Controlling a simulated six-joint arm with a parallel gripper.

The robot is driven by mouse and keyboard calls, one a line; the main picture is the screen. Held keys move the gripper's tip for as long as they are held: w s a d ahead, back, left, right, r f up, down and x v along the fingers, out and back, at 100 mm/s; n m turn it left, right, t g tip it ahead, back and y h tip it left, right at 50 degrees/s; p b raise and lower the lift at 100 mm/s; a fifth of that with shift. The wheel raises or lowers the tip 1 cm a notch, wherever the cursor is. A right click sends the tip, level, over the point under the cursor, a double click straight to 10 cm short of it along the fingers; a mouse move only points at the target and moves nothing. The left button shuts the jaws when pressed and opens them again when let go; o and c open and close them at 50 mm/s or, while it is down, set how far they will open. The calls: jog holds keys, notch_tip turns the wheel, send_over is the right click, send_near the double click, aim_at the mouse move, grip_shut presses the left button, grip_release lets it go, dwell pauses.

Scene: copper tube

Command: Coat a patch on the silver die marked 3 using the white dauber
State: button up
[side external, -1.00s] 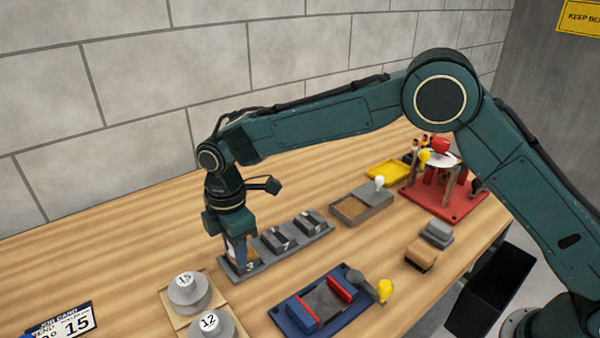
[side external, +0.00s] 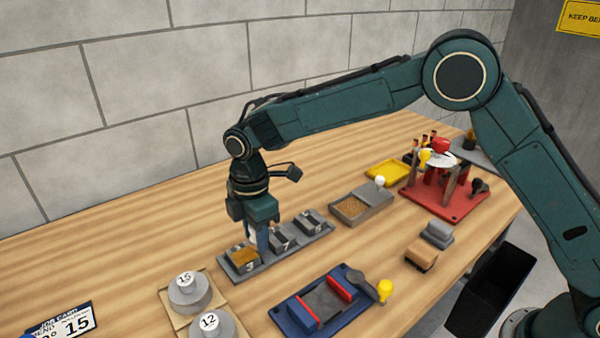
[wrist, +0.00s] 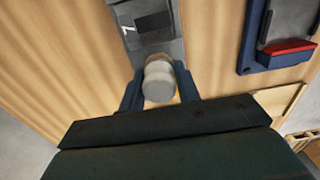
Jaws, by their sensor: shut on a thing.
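The silver die marked 3 (side external: 243,257) sits at the near left end of a grey rack (side external: 268,262). Its top shows an amber-brown coat. My gripper (side external: 262,238) is just above the rack, between die 3 and the die marked 7 (side external: 280,240). In the wrist view my gripper (wrist: 160,90) is shut on the white dauber (wrist: 159,80), whose pale round end faces the camera. Its lower tip is hidden. An amber edge shows behind it in the wrist view.
A third die (side external: 308,222) stands farther along the rack. A blue fixture (side external: 300,315) with red jaws lies in front, weights marked 15 (side external: 187,290) and 12 (side external: 210,328) to the left. A grey tray (side external: 345,212) and red stand (side external: 445,195) stand to the right.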

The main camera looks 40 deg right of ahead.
jog(key=shift+r, duration=3.65)
